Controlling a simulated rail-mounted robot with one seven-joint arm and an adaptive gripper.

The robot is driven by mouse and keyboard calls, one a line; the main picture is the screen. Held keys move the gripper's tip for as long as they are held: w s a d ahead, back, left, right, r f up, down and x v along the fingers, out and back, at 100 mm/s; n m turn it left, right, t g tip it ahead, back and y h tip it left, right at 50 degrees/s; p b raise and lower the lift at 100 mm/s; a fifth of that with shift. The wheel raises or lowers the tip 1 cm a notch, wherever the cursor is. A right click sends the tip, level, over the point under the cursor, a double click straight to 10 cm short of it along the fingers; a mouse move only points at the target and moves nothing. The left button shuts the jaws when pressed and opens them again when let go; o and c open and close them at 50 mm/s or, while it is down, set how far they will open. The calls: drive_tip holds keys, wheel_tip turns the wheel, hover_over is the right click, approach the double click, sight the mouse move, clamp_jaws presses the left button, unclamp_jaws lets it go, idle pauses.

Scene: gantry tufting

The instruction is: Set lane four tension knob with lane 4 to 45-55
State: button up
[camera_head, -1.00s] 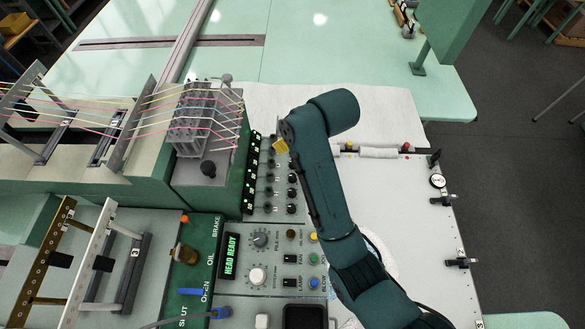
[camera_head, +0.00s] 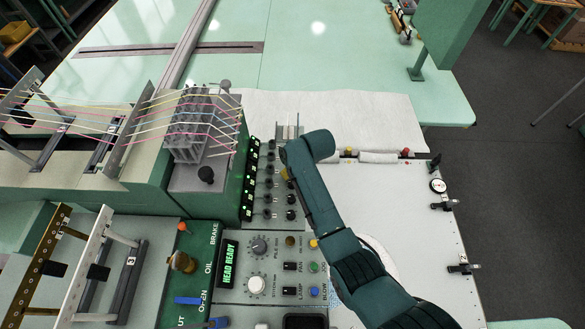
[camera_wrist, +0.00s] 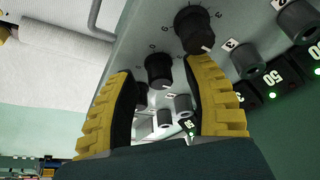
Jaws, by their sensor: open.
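My gripper (camera_wrist: 162,72) is open, its two yellow-padded fingers spread in the wrist view. A black tension knob (camera_wrist: 158,68) shows between the fingertips; I cannot tell how deep the fingers reach around it. Its label is too small to read surely, but it follows the row marked 3. A second black knob (camera_wrist: 195,30) is close by the right fingertip. Grey knobs (camera_wrist: 246,61) stand beside the black ones. Lit displays read 50 (camera_wrist: 271,77); one partly hidden between the fingers (camera_wrist: 188,125) also seems to read 50. In the head view, my arm hides part of the knob columns.
Knobs (camera_head: 291,200) stand close together in columns beside the green display strip (camera_head: 250,178). The threaded yarn guides (camera_head: 200,130) rise to the left. A control panel (camera_head: 270,265) lies below. The white plate (camera_head: 400,215) on the right is mostly clear.

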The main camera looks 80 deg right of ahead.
drive_tip(key=shift+w+d+f, duration=0.1)
drive_tip(key=shift+f, duration=0.25)
clamp_jaws()
idle(0.4)
